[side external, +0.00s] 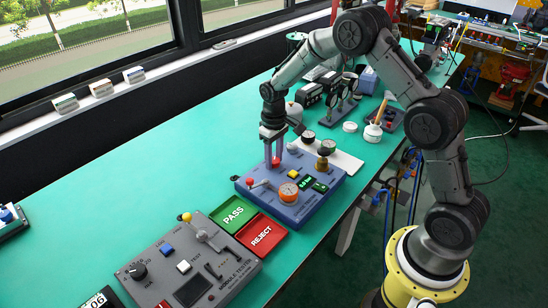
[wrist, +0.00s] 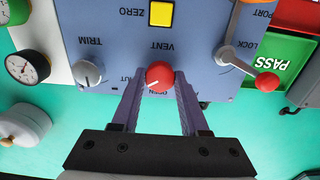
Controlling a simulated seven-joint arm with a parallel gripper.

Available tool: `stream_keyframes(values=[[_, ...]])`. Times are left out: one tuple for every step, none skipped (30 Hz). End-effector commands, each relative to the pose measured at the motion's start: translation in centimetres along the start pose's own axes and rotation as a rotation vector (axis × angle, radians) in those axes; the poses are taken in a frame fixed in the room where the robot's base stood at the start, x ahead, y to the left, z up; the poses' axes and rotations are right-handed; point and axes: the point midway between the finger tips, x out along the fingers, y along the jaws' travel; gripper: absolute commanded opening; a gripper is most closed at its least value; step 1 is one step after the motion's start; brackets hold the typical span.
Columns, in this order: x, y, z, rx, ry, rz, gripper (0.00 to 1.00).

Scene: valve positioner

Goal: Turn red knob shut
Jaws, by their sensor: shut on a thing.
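The red knob (wrist: 159,75) sits on the blue valve panel (wrist: 205,75) and has a white pointer mark on its face. In the wrist view the mark runs toward the lower left. My gripper (wrist: 160,82) has its two purple fingers on either side of the knob, shut on it. Lettering beside the knob is upside down and partly hidden by the fingers. In the side external view my gripper (side external: 273,163) points down at the far edge of the blue panel (side external: 262,207), and the red knob (side external: 276,161) shows between the fingertips.
A lever with a red ball end (wrist: 267,82) stands beside the LOCK label. Gauges (side external: 328,147) stand at the panel's right. Green PASS (side external: 233,214) and red REJECT (side external: 262,236) trays lie in front.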

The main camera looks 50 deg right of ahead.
Motion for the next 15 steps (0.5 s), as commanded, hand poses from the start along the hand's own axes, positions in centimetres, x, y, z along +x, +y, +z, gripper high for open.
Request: stream_keyframes(values=[[-0.15,0.00,-0.03,0.045,0.001,0.000,0.00],[-0.15,0.00,-0.04,0.073,0.001,0.000,0.00],[-0.17,0.01,-0.07,0.112,0.002,0.000,0.00],[-0.18,0.01,-0.07,0.139,0.002,0.000,0.00],[-0.17,0.01,-0.07,0.167,0.002,0.000,0.00],[-0.17,0.01,-0.05,0.203,0.002,0.000,0.00],[-0.17,0.01,-0.05,0.230,0.002,0.000,0.00],[-0.17,0.02,-0.05,0.255,0.002,0.000,0.00],[-0.19,0.02,-0.06,0.289,0.003,0.000,0.00],[-0.20,0.02,-0.07,0.313,0.003,0.000,0.00],[-0.21,0.03,-0.08,0.337,0.003,0.000,0.00],[-0.20,0.03,-0.08,0.368,0.003,0.000,0.00],[-0.20,0.03,-0.08,0.389,0.003,0.000,0.00],[-0.19,0.03,-0.08,0.409,0.003,0.000,0.00],[-0.18,0.03,-0.08,0.435,0.003,0.000,0.00]])
